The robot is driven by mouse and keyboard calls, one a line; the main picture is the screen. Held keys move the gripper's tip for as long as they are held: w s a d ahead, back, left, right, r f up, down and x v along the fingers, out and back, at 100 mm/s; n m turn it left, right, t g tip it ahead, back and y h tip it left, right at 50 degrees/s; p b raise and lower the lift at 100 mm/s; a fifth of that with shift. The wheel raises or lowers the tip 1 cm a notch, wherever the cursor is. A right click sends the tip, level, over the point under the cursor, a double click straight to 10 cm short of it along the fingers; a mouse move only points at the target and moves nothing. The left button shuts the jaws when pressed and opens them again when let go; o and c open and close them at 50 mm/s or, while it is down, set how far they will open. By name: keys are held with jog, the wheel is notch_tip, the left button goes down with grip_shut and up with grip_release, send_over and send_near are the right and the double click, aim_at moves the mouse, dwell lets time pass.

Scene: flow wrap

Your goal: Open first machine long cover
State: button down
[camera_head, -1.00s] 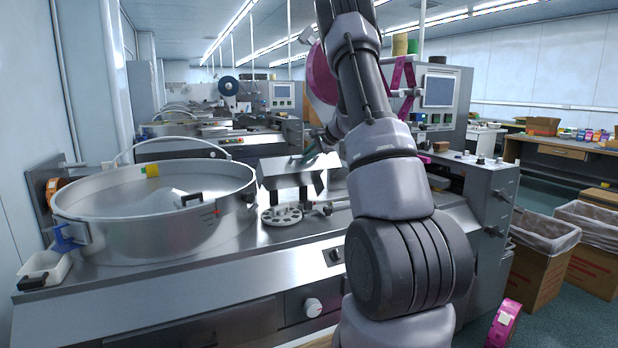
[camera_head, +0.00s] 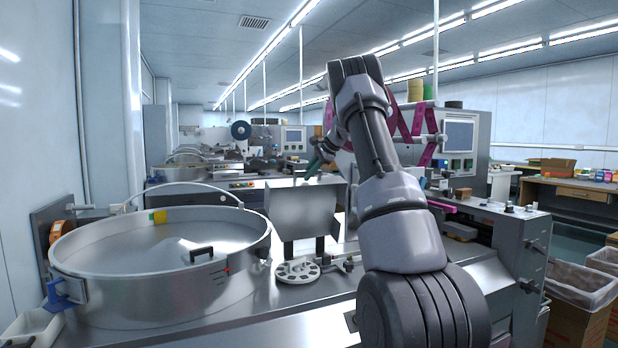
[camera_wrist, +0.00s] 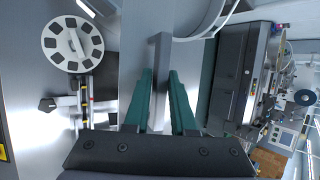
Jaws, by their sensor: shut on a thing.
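The long cover (camera_head: 303,212) is a grey metal plate on the first machine, right of the large round bowl. It stands raised, its broad face towards the head camera, above two dark posts. My gripper (camera_head: 314,166) is at its upper right edge, partly hidden by my arm. In the wrist view, the green fingers of my gripper (camera_wrist: 160,80) are on either side of a narrow grey metal strip, the cover (camera_wrist: 160,50) seen nearly edge-on. The gripper is shut on the cover. The exact contact is hard to see.
A white disc with holes (camera_head: 297,271) lies below the cover. The large metal bowl (camera_head: 160,287) with a handled lid fills the left. A control panel (camera_head: 461,140) and pink film stand behind my arm. Cardboard bins (camera_head: 578,300) are at the right.

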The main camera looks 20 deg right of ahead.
jog(key=shift+w+a+f, duration=0.1)
jog(key=shift+w, duration=0.05)
jog(key=c, duration=0.8)
grip_release()
jog(key=shift+c, duration=0.2)
jog(key=shift+f, duration=0.1)
jog(key=v, duration=1.1)
jog(key=shift+r, duration=0.3)
jog(key=shift+w, duration=0.1)
